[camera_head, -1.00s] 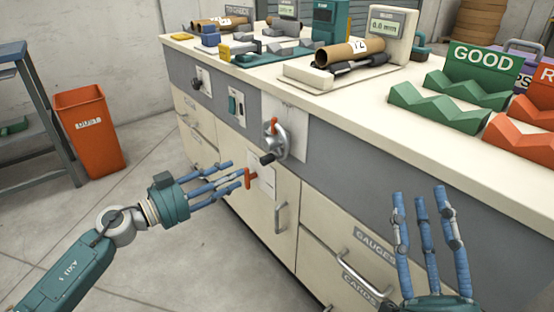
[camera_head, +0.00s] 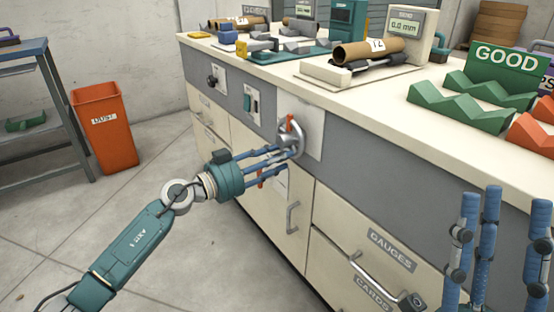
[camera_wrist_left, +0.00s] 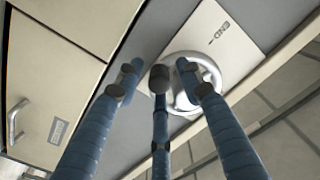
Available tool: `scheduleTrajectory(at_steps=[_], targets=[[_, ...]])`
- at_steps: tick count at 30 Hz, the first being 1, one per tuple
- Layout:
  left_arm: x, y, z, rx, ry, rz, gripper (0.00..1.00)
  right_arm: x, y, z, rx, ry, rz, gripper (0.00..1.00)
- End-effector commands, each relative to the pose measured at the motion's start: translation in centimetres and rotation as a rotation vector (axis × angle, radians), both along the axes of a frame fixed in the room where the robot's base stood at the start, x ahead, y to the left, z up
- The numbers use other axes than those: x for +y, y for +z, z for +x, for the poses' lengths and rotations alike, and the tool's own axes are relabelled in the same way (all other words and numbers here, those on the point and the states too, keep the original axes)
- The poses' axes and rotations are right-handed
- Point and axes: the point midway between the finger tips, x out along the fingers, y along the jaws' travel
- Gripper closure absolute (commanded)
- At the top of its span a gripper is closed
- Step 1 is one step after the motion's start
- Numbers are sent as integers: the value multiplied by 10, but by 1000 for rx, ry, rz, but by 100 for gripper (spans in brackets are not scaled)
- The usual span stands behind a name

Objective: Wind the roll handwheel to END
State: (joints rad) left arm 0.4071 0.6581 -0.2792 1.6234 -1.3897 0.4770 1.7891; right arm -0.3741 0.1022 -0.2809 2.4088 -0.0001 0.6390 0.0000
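The roll handwheel (camera_head: 291,140) is a silver rimmed wheel on a pale plate (camera_head: 314,128) on the bench front, with a red-orange piece (camera_head: 289,122) at its top. The wheel (camera_wrist_left: 207,72) also shows in the left wrist view, partly behind my fingers, beside the printed END mark (camera_wrist_left: 221,34). My left gripper (camera_head: 287,158) has its blue fingers spread at the wheel's near side. In the wrist view I cannot tell whether they touch it, or whether a dark round end between them is the crank knob. My right gripper (camera_head: 484,225) is open and empty at the lower right.
Drawer handles (camera_head: 292,217) stick out of the bench front. A cardboard roll (camera_head: 368,51) lies on the gauge stand above. An orange bin (camera_head: 105,130) stands at left; the floor between is clear.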

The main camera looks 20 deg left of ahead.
Motion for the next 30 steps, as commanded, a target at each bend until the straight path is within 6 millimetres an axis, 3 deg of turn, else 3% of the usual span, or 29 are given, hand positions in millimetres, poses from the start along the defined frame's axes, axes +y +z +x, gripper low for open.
scheduleTrajectory(at_steps=[4, 10, 19, 26, 30], targets=[[0, 0, 0, 0, 0, 0, 62, 0, 0, 0, 1, 0, 0, 60], [0, 0, 0, 0, 0, 0, 100, 0, 0, 0, 1, 0, 0, 60], [1, 1, 0, -12, 1, 15, 100, 1, 0, 5, 20, -1, -7, 60], [5, 3, 3, -73, 2, 93, 100, 8, -20, 39, 190, -11, -58, 60], [9, 5, 6, -140, 2, 178, 100, 12, -42, 66, 339, -18, -103, 60]])
